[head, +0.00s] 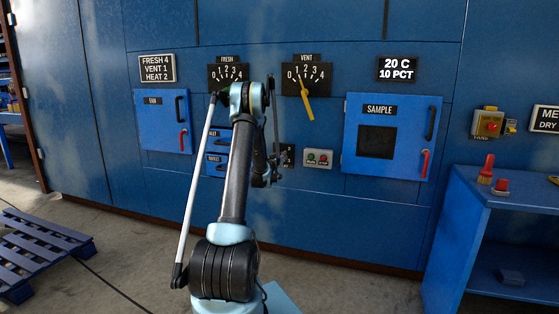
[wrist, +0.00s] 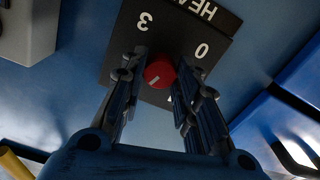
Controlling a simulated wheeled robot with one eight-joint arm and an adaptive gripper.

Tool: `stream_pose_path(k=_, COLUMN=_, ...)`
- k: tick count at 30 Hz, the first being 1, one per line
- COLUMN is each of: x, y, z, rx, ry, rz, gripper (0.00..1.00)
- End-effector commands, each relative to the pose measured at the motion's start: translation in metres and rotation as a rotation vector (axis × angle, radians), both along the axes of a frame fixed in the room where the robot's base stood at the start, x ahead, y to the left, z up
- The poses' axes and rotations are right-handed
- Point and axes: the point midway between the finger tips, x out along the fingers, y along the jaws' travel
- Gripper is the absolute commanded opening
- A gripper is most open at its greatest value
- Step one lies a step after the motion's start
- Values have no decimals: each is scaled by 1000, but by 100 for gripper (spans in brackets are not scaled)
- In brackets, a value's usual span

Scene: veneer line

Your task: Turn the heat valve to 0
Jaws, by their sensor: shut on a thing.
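The heat valve is a red round knob (wrist: 159,72) on a black plate (wrist: 180,28) marked HEAT, seen upside down in the wrist view. The digits 3 and 0 are readable; part of another digit shows beside the right finger. The knob's white mark lies toward the lower left, where the finger hides the plate. My gripper (wrist: 160,88) has one finger on each side of the knob and is shut on it. In the head view my gripper (head: 272,172) is at the panel and the knob cannot be made out. A display (head: 157,68) reads FRESH 4, VENT 1, HEAT 2.
The fresh dial (head: 228,75) and vent dial (head: 307,76) with its yellow lever (head: 306,103) are above. The sample door (head: 390,135) is to the right, start and stop buttons (head: 318,158) between. A blue bench (head: 500,190) stands at right, a pallet (head: 42,245) at left.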

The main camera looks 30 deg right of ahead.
Motion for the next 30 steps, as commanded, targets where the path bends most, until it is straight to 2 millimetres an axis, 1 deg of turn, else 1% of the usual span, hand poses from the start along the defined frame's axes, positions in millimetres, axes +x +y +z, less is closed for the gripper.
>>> stream_pose_path(k=30, x=4, y=3, z=-2, rx=-628, ry=733, rz=7, gripper=5)
